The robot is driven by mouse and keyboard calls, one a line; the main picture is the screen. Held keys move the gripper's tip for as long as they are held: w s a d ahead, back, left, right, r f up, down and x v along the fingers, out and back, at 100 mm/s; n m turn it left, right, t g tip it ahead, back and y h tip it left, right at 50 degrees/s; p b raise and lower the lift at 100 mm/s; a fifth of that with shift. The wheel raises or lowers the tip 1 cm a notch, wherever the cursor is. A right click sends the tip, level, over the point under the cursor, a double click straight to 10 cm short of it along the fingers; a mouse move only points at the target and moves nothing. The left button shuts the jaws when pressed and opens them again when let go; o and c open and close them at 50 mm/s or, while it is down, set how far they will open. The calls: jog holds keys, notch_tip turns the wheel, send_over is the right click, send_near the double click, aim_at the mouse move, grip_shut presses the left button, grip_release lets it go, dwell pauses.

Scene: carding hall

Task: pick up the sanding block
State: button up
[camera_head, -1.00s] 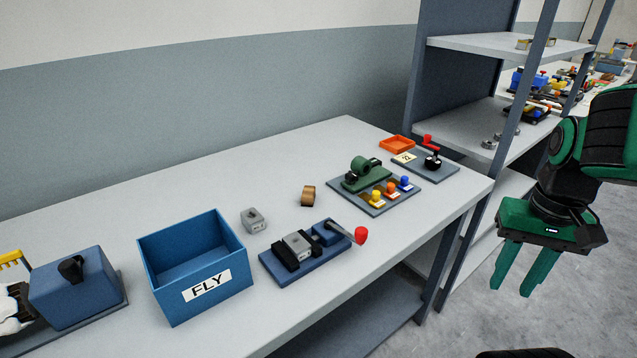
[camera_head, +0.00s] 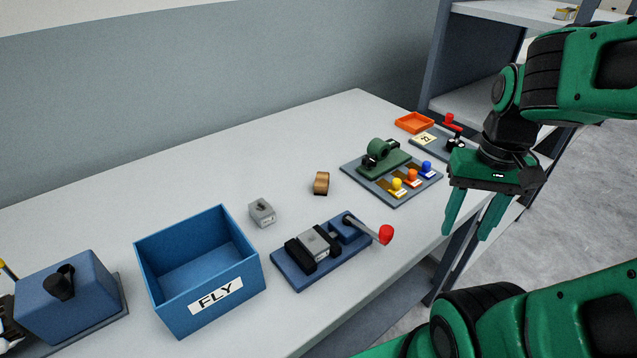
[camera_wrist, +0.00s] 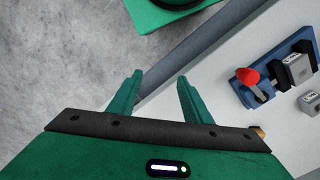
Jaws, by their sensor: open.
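A small brown block with a tan top (camera_head: 321,183), which looks like the sanding block, sits on the grey table, behind the blue clamp fixture. In the wrist view only a sliver of what seems to be it (camera_wrist: 259,132) shows past my gripper's body. My gripper (camera_head: 466,236) is open and empty, to the right of the block and apart from it, near the table's front edge. In the wrist view its two fingers (camera_wrist: 160,78) stand apart with nothing between them, over the table edge and floor.
A blue clamp fixture (camera_head: 290,270) with a red-knobbed lever, a small grey block (camera_head: 262,213) and a blue bin marked FLY (camera_head: 240,304) stand to the left. An orange tray (camera_head: 414,122) is farther back.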

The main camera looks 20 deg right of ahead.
jog(key=o, duration=0.5)
jog(key=shift+s+r+n, duration=0.1)
jog(key=shift+r+n, duration=0.2)
jog(key=shift+r, duration=0.15)
jog(key=n+t+y, duration=0.2)
jog(key=n+y, duration=0.2)
jog(key=n, duration=1.4)
send_near(323, 178)
jog(key=shift+x, duration=4.3)
